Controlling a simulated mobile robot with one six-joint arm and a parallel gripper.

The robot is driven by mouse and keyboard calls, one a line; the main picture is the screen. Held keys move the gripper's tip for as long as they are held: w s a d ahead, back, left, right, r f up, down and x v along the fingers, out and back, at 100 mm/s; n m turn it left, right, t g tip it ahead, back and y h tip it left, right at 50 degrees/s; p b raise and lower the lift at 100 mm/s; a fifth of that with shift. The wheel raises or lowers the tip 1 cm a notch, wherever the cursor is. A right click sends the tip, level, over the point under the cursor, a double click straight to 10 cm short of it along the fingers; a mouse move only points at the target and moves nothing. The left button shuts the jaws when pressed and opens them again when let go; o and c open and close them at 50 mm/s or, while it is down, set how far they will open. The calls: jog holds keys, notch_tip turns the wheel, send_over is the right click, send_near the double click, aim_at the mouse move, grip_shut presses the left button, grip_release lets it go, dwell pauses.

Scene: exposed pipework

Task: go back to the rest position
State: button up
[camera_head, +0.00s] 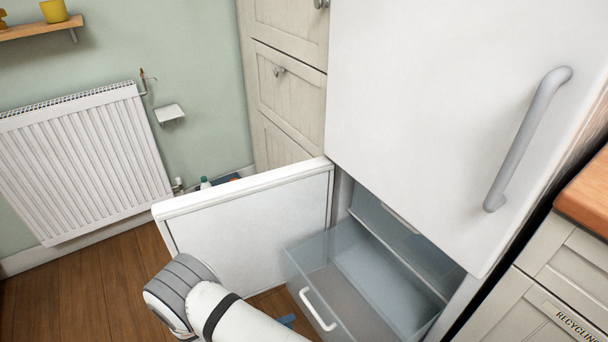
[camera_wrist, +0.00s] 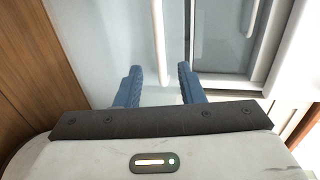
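My gripper (camera_wrist: 158,74) is open in the wrist view, with its two blue fingers apart. The white drawer handle (camera_wrist: 160,40) shows between the fingertips; I cannot tell how near in depth it is, and the fingers do not close on it. In the head view my arm comes in from the bottom, and only a small blue bit of the gripper shows beside the drawer. The handle (camera_head: 318,310) is on the front of a clear drawer (camera_head: 305,270), which is pulled out of the lower fridge compartment.
The lower fridge door (camera_head: 250,222) stands open to the left, close behind my arm. The upper door (camera_head: 440,110) is shut, with a long handle (camera_head: 525,140). A radiator (camera_head: 80,165) is on the left wall. A wooden counter (camera_head: 585,195) is at right. Wooden floor (camera_head: 90,290) is clear at left.

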jog(key=w+d+r+m+g+y+p, duration=0.1)
jog(key=d+r+m+g+p, duration=0.3)
jog(key=r+m, duration=0.55)
jog(key=w+d+r+m+g+y+p, duration=0.1)
jog(key=w+d+r+m+g+p, duration=0.25)
jog(key=r, duration=1.15)
jog(key=d+r+m+g+y+p, duration=0.25)
jog(key=d+r+m+p, duration=0.45)
jog(key=r, duration=0.5)
jog(key=s+d+r+m+t+y+p, duration=0.1)
jog(key=s+d+r+m+y+p, duration=0.1)
jog(key=r+m, duration=0.6)
jog(key=s+d+r+m+t+y+p, duration=0.1)
jog(key=s+d+r+m+y+p, duration=0.2)
jog(key=r, duration=1)
jog(key=s+d+r+m+y+p, duration=0.3)
jog(key=s+d+r+m+p, duration=0.2)
jog(key=r+m+p, duration=0.3)
notch_tip(320, 180, up, 3)
jog(key=s+m, duration=0.1)
jog(key=m, duration=0.3)
jog(key=shift+m+t, duration=0.3)
jog(key=shift+t, duration=0.1)
jog(key=shift+s+f, duration=0.1)
